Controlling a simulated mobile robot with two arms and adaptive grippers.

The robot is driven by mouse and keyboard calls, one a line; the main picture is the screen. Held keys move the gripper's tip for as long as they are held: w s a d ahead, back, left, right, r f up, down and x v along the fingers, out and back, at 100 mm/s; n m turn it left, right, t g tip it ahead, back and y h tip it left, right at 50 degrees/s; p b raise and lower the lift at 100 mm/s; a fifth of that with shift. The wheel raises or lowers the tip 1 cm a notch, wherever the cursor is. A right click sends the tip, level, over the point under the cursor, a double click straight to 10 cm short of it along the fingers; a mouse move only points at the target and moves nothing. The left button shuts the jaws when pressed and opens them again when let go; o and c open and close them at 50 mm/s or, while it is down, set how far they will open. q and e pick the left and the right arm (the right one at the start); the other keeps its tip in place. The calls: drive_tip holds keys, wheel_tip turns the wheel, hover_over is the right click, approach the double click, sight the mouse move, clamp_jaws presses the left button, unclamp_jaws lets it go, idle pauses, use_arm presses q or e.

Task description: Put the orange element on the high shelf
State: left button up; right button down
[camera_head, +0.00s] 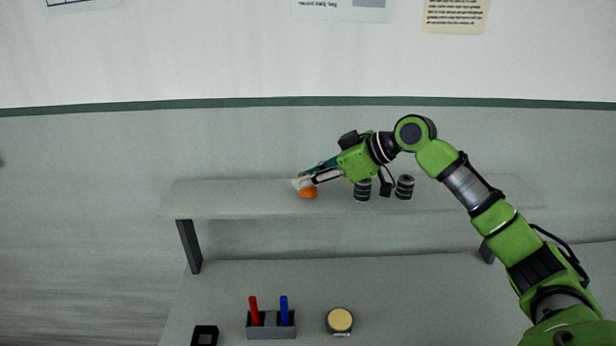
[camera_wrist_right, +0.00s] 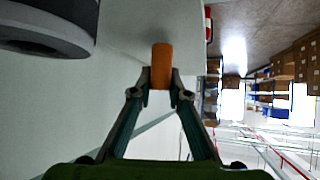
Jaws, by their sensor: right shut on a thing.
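The orange element (camera_head: 308,193) is at the high shelf (camera_head: 240,196), left of the shelf's middle in the head view. My right gripper (camera_head: 301,184) reaches in from the right and is shut on the orange element. In the right wrist view the orange element (camera_wrist_right: 161,66) is upright in the picture between the two fingertips of the right gripper (camera_wrist_right: 160,84). I cannot tell whether its underside touches the shelf. My left gripper is not in view.
Two dark ribbed spindles (camera_head: 404,187) (camera_head: 362,190) stand on the shelf beneath and beside my right forearm. Below, a grey holder (camera_head: 270,331) with a red and a blue piece, a yellow-topped round thing (camera_head: 339,320) and a black square (camera_head: 204,335) sit on the table. The shelf's left end is clear.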

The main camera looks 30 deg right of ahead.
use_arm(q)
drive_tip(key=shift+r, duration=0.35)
use_arm(e)
drive_tip(key=shift+s+f, duration=0.1)
drive_tip(key=shift+f, duration=0.4)
drive_tip(key=c, duration=1.9)
unclamp_jaws()
drive_tip(key=shift+f, duration=0.1)
drive_tip(key=shift+d, duration=0.2)
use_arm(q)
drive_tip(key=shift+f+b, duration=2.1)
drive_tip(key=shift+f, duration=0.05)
use_arm(e)
drive_tip(key=shift+v, duration=5.95)
drive_tip(key=shift+a, duration=0.15)
